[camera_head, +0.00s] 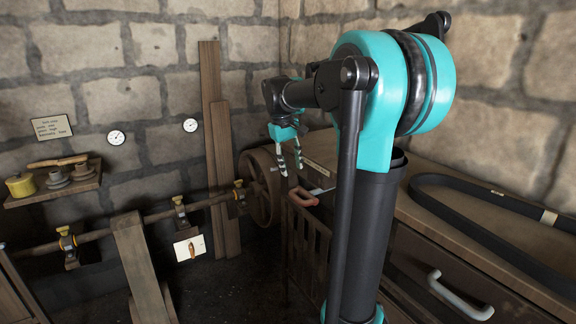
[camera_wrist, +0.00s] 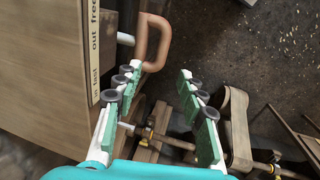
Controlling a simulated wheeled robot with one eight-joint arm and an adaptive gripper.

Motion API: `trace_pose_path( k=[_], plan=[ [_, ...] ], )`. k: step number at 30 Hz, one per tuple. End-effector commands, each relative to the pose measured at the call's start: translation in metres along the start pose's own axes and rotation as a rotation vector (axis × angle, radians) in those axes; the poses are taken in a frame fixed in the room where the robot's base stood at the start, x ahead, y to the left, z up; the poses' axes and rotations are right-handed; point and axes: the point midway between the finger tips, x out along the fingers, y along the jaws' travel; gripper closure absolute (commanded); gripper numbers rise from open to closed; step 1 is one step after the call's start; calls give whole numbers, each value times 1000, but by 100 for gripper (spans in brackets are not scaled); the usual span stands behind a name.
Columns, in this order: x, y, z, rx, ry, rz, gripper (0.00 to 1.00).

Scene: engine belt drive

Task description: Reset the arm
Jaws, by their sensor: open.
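My gripper (camera_head: 289,160) is turquoise with pale fingers and hangs at the middle of the head view, near the left end of the wooden cabinet. In the wrist view my gripper (camera_wrist: 158,72) has its two fingers spread apart with nothing between them. A red-brown loop handle (camera_head: 303,198) is below it in the head view. The same handle (camera_wrist: 154,42) shows beyond the fingertips in the wrist view, and I cannot tell whether they touch it.
The cabinet top (camera_head: 420,200) carries a black belt (camera_head: 490,215). A line shaft (camera_head: 155,216) with a wheel (camera_head: 262,185) runs along the left wall. A small shelf (camera_head: 55,190) holds a yellow pot (camera_head: 20,186). A label strip (camera_wrist: 94,45) lies on the cabinet edge.

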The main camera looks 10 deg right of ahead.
Motion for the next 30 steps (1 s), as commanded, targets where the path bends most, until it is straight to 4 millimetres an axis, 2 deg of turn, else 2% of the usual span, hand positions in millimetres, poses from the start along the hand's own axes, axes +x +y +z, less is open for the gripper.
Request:
trace_pose_path(
  k=[2,5,8,12,15,18,23,30],
  plan=[
    [6,-3,5,7,8,-2,60],
    [27,-14,21,37,38,-13,60],
    [63,-35,52,89,93,-31,60],
    [122,-73,108,180,184,-67,60],
    [159,-99,148,243,242,-93,60],
    [186,-120,181,293,288,-115,60],
    [208,-138,210,339,327,-135,60],
    [212,-142,215,348,335,-140,60]
  ],
)
